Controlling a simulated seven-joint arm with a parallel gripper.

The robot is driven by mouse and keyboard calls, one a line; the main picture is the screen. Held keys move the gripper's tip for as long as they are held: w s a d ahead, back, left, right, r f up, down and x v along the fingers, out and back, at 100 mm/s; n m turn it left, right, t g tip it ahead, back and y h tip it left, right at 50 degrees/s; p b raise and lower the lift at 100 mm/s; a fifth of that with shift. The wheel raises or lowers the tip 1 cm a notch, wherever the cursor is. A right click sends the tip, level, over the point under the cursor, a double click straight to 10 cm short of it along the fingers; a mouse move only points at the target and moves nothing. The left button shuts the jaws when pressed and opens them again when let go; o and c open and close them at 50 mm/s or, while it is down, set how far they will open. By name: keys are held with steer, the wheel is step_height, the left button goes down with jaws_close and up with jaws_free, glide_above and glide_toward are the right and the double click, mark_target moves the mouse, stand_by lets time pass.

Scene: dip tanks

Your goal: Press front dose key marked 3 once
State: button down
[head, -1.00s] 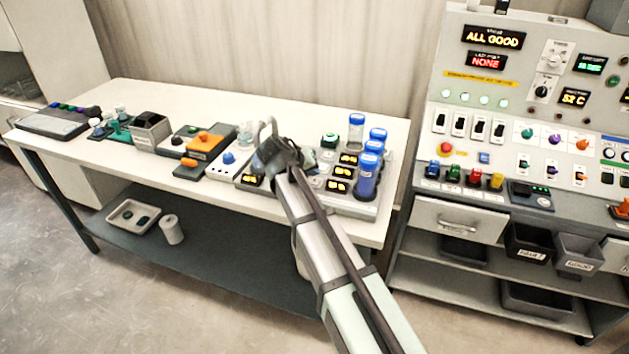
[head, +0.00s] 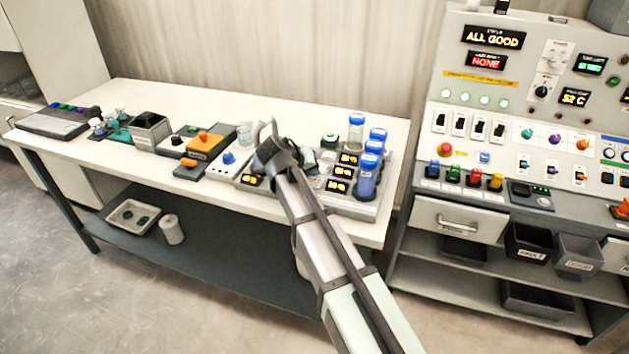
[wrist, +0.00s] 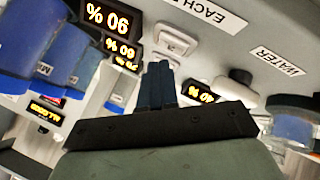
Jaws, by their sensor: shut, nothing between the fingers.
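My gripper (wrist: 160,70) is shut and empty, its dark fingertips together. In the head view it (head: 272,150) hangs over the dosing unit at the right end of the bench. In the wrist view a pale key (wrist: 175,40) in a raised frame lies just beyond the fingertips; I cannot tell whether they touch. No 3 is readable on any key, so I cannot tell which is the front dose key marked 3. Amber percent displays (wrist: 108,16) stand beside the pale key. In the head view my gripper and arm hide part of the unit.
Blue-capped bottles (head: 366,175) stand at the unit's right side, close to my arm. A glass beaker (head: 245,133) is left of my gripper. In the wrist view a WATER label (wrist: 278,60) lies right of the fingers. The bench's front strip (head: 215,193) is clear.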

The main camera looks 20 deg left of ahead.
mark_target(312, 182)
steer(key=shift+f, duration=0.15)
steer(key=shift+f, duration=0.3)
steer(key=shift+f, duration=0.5)
stand_by(1.3)
steer(key=shift+r, duration=0.95)
steer(key=shift+r, duration=0.1)
steer(key=shift+r, duration=2.4)
